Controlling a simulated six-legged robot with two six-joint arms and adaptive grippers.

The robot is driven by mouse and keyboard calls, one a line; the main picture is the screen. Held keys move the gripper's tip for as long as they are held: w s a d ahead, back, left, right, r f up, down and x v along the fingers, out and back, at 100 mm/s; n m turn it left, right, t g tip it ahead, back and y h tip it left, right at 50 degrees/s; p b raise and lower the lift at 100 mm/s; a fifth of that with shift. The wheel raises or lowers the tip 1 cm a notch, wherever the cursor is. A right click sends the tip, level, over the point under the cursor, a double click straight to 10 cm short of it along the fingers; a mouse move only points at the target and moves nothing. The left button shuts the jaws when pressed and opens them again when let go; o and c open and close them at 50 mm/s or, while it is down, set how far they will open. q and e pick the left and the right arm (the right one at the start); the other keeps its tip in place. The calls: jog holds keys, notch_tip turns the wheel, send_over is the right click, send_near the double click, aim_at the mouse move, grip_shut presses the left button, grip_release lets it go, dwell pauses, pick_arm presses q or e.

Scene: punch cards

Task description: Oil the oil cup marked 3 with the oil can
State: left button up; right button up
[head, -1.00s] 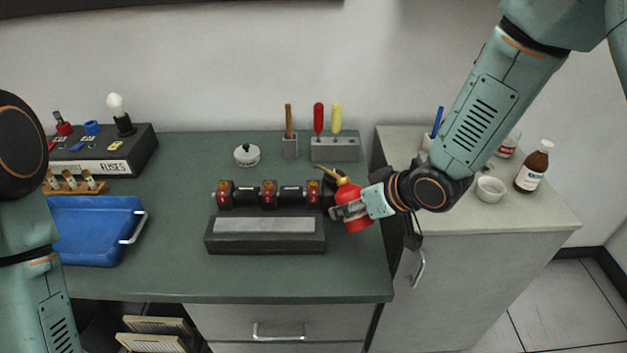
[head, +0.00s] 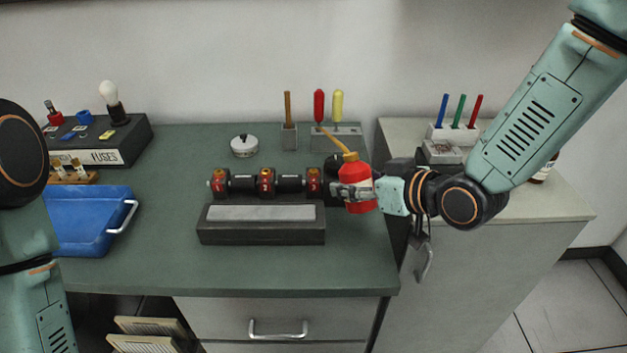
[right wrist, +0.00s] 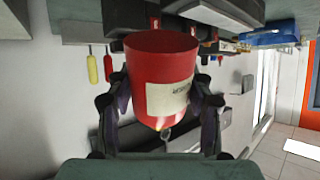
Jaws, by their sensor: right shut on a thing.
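My right gripper (head: 352,191) is shut on the red oil can (head: 360,204), which has a yellow top and a spout pointing up and to the left. In the right wrist view the can's red body (right wrist: 160,80) with a pale label sits between the fingers (right wrist: 162,112). The can is roughly upright, close to the right end of a dark shaft (head: 242,183) carrying three red oil cups: left (head: 219,180), middle (head: 267,180) and right (head: 314,180). Their marks are too small to read. Of my left arm only links show at the left edge; its gripper is out of view.
A dark block with a grey top (head: 262,230) lies in front of the shaft. A blue tray (head: 85,247) and a fuse box (head: 125,140) are at left. Behind stand a white lidded pot (head: 244,147) and a screwdriver holder (head: 335,140). A pen holder (head: 453,133) is on the right cabinet.

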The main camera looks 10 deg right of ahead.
jog(key=shift+r+t+y+b, duration=0.3)
jog(key=shift+t+b, duration=0.35)
jog(key=shift+b, duration=0.45)
jog(key=shift+r+t+y+b, duration=0.15)
jog(key=shift+t+y+b, duration=0.15)
jog(key=shift+t+b, duration=0.55)
jog(key=r+t+b, duration=0.1)
jog(key=b, duration=0.3)
jog(key=shift+n+t+y+b, duration=0.3)
jog(key=shift+t+b, duration=0.05)
jog(key=shift+t, duration=0.05)
jog(key=shift+r+b, duration=0.2)
jog(key=shift+b, duration=0.2)
jog(key=shift+r, duration=0.1)
